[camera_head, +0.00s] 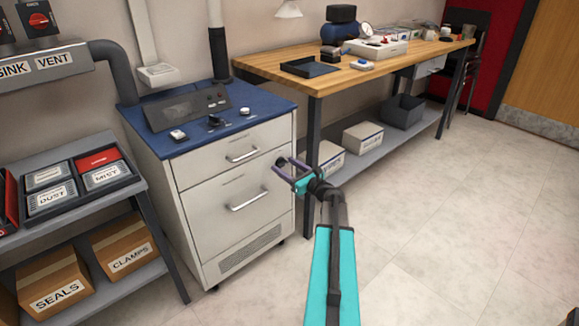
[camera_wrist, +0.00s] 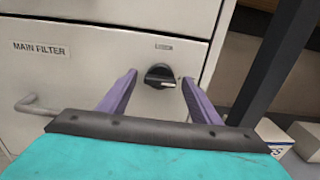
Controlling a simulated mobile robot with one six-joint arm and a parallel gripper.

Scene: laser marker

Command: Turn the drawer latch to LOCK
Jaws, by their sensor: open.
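The drawer latch is a round black knob (camera_wrist: 159,75) on the white cabinet's lower drawer front, near its right edge. Its pale pointer mark points right and slightly down in the wrist view. A small label (camera_wrist: 164,46) sits above it, too small to read. My gripper (camera_wrist: 158,79) is open, with its two purple fingers framing the knob on either side in that view. I cannot tell whether the fingertips touch it. In the head view my gripper (camera_head: 290,170) is at the cabinet's right front edge, and the knob is a dark, partly hidden spot.
The lower drawer handle (camera_wrist: 38,105) projects left of my gripper, below a MAIN FILTER label (camera_wrist: 40,49). The wooden workbench (camera_head: 290,70) has a dark leg (camera_head: 312,150) close on the right. A shelf rack (camera_head: 150,185) stands left. Floor in front is clear.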

